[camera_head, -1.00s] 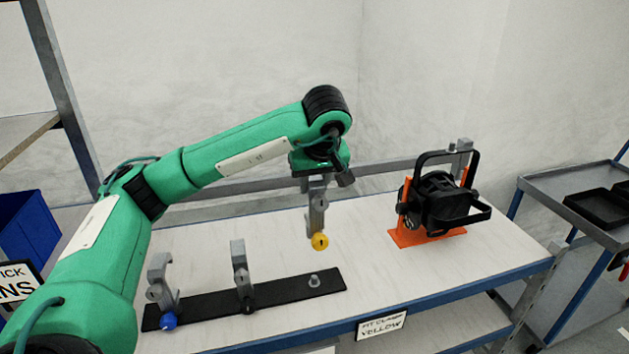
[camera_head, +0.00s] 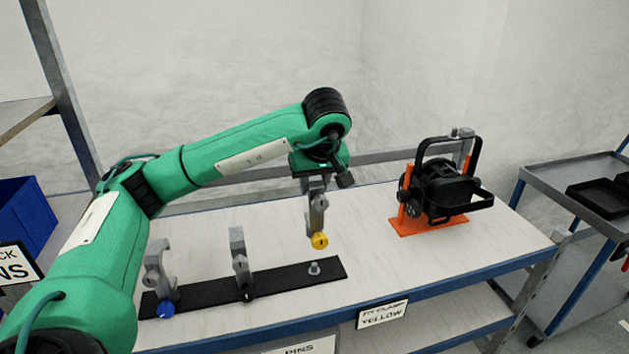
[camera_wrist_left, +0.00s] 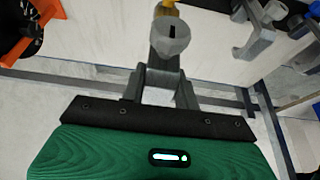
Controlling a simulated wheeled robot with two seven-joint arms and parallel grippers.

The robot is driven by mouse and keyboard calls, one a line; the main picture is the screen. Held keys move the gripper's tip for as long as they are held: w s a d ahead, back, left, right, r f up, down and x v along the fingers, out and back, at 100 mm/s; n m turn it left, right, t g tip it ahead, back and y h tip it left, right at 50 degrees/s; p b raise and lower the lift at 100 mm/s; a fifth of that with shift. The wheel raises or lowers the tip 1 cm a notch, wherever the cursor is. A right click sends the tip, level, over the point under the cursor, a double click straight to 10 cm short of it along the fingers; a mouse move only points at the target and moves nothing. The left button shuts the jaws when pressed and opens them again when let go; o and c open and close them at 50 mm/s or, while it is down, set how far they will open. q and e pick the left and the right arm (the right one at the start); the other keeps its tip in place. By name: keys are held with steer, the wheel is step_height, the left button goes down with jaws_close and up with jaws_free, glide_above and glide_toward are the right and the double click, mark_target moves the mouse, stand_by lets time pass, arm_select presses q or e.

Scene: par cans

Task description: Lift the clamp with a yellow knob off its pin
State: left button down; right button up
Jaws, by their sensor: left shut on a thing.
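The clamp with a yellow knob (camera_head: 318,222) hangs from my left gripper (camera_head: 316,186), above the table and above the black pin strip (camera_head: 210,294). Its yellow knob is at its lower end. Below it, an empty pin (camera_head: 314,268) stands at the right end of the strip, apart from the clamp. In the left wrist view, my left gripper (camera_wrist_left: 166,84) is shut on the grey clamp (camera_wrist_left: 168,38), and only a bit of the yellow knob shows at the top edge. My right gripper is not in view.
A clamp with a blue knob (camera_head: 158,275) and one with a black knob (camera_head: 240,262) stand on the strip. A black par can (camera_head: 445,190) sits on an orange stand (camera_head: 428,226) at right.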

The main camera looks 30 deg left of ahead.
mark_target(315, 213)
arm_select(q)
steer(key=shift+f+b, duration=0.55)
steer(key=shift+f, duration=0.35)
steer(key=shift+f+b, duration=0.45)
steer(key=shift+f, duration=0.25)
steer(key=shift+f+b, duration=0.8)
steer(key=shift+f, duration=0.35)
steer(key=shift+f+b, duration=0.35)
steer(key=shift+f, duration=0.15)
steer(key=shift+f+b, duration=0.45)
steer(key=shift+f, duration=0.4)
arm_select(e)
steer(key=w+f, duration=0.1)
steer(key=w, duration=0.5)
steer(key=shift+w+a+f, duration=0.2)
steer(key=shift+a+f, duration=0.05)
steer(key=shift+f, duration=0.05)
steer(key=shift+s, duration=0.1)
